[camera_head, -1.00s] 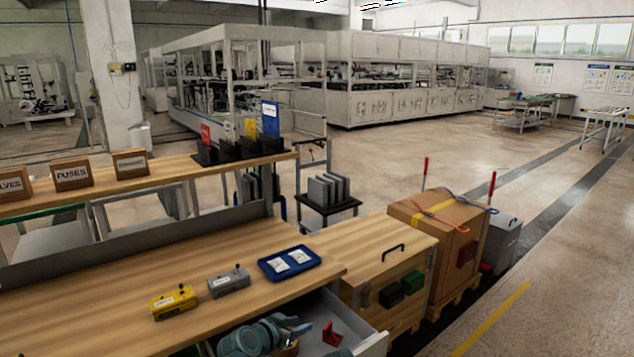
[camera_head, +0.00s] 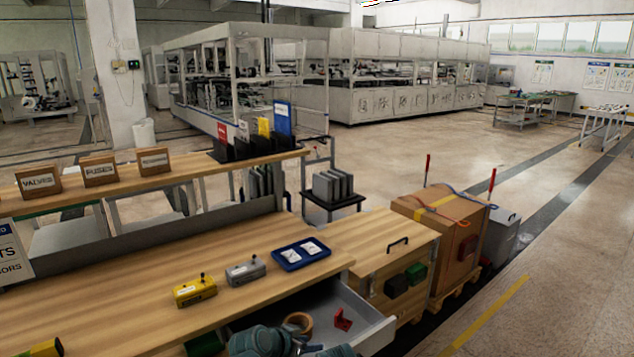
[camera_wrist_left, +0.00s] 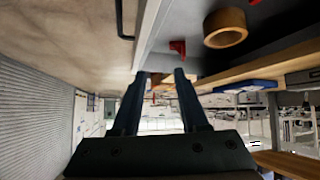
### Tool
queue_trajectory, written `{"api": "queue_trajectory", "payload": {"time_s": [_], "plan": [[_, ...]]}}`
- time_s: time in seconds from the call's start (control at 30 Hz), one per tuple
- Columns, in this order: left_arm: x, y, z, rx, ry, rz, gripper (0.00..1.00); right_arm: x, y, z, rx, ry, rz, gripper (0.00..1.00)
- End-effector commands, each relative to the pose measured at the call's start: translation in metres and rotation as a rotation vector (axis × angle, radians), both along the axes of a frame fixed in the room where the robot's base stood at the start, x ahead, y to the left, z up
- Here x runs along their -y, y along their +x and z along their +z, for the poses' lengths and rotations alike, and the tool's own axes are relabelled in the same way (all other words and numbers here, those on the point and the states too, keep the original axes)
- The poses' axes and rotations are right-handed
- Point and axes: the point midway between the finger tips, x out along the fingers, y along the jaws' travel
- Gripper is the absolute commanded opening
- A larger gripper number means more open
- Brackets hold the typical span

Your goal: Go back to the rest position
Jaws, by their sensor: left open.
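My left gripper (camera_head: 335,350) shows at the bottom edge of the head view, in front of the open drawer (camera_head: 372,322), and is partly cut off by the frame. In the left wrist view the two dark fingers of my left gripper (camera_wrist_left: 158,80) stand apart with nothing between them. A tape roll (camera_head: 298,322) and a red part (camera_head: 342,319) lie in the drawer; the wrist view also shows the tape roll (camera_wrist_left: 226,28) and the red part (camera_wrist_left: 178,47). My right gripper is in neither view.
The wooden workbench (camera_head: 130,300) holds a yellow box (camera_head: 194,291), a grey box (camera_head: 245,270) and a blue tray (camera_head: 301,254). A shelf with labelled bins (camera_head: 100,171) runs behind. The floor at far right is clear.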

Motion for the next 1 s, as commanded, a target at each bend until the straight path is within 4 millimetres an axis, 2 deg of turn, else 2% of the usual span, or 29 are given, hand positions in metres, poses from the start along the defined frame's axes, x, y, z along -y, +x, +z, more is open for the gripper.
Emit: {"api": "queue_trajectory", "payload": {"time_s": [0.13, 0.3, 0.5, 0.6, 0.73, 1.0], "plan": [[0.01, -0.031, 0.0, -0.141, 0.059, -0.023, 0.43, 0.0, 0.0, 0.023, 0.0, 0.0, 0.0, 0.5], [0.01, -0.078, -0.003, -0.356, 0.178, -0.007, 0.43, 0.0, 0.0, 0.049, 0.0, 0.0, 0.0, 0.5], [-0.013, -0.142, 0.009, -0.623, 0.4, 0.121, 0.43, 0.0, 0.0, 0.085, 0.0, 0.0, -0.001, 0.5], [-0.027, -0.164, 0.017, -0.702, 0.491, 0.201, 0.43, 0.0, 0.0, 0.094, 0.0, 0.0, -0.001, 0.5], [-0.037, -0.176, 0.021, -0.746, 0.55, 0.26, 0.43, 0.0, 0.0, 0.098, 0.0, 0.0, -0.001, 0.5], [-0.039, -0.178, 0.02, -0.755, 0.56, 0.273, 0.43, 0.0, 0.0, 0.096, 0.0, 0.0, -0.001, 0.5]]}}
